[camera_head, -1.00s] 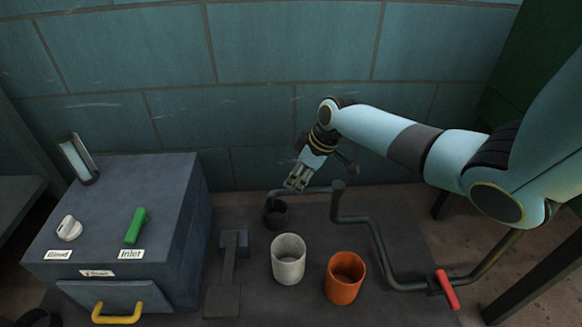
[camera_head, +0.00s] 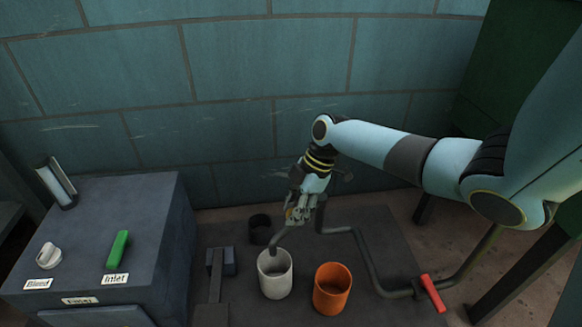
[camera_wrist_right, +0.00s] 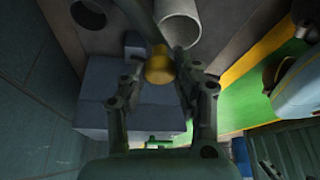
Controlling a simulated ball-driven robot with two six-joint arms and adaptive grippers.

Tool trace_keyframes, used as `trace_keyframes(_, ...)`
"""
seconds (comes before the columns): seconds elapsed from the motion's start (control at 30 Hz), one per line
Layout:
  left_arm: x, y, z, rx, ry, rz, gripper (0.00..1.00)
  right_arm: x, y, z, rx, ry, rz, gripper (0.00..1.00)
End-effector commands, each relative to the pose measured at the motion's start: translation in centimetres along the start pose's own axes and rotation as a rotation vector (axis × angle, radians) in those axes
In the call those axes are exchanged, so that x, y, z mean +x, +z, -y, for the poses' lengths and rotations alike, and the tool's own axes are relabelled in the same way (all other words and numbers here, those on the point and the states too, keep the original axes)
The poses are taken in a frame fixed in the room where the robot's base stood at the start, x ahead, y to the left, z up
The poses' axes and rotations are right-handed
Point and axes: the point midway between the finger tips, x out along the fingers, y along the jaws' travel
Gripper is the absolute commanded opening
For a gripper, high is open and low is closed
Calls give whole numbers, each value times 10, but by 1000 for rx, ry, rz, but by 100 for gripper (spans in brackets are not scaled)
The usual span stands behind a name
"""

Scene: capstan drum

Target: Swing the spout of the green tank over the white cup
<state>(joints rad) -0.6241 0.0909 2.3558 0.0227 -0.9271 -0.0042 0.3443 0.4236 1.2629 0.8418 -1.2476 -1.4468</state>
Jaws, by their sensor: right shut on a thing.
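The grey spout pipe (camera_head: 279,237) of the tank ends over the back part of the white cup's (camera_head: 275,284) mouth in the head view. How high its tip is above the rim is hard to tell. My right gripper (camera_head: 299,214) is behind the white cup, shut on the spout. In the right wrist view a yellowish knob (camera_wrist_right: 159,67) sits between the fingers of my right gripper (camera_wrist_right: 163,76), and the white cup (camera_wrist_right: 180,20) shows just beyond it. The fingers hide part of the spout. My left gripper is not in view.
A dark cup (camera_head: 260,230) stands behind the white cup, an orange cup (camera_head: 332,290) to its right. A bent pipe with a red handle (camera_head: 432,294) runs farther right. A blue-grey box (camera_head: 155,215) with a green lever (camera_head: 118,248) stands left.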

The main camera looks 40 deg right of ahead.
Motion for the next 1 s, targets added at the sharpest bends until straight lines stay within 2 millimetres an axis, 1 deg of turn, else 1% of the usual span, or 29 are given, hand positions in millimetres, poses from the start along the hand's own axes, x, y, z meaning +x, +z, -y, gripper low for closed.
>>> trace_keyframes(0.47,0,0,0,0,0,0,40,0,2,2,-14,-7,3,0)
trace_keyframes(0.5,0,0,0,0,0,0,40,0,2,2,-14,-7,3,32)
trace_keyframes(0.67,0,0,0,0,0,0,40,0,2,2,-14,-7,2,52)
trace_keyframes(0.9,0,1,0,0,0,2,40,0,1,2,-14,-6,1,52)
trace_keyframes(1.0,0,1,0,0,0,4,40,-5,2,1,-15,-5,3,52)
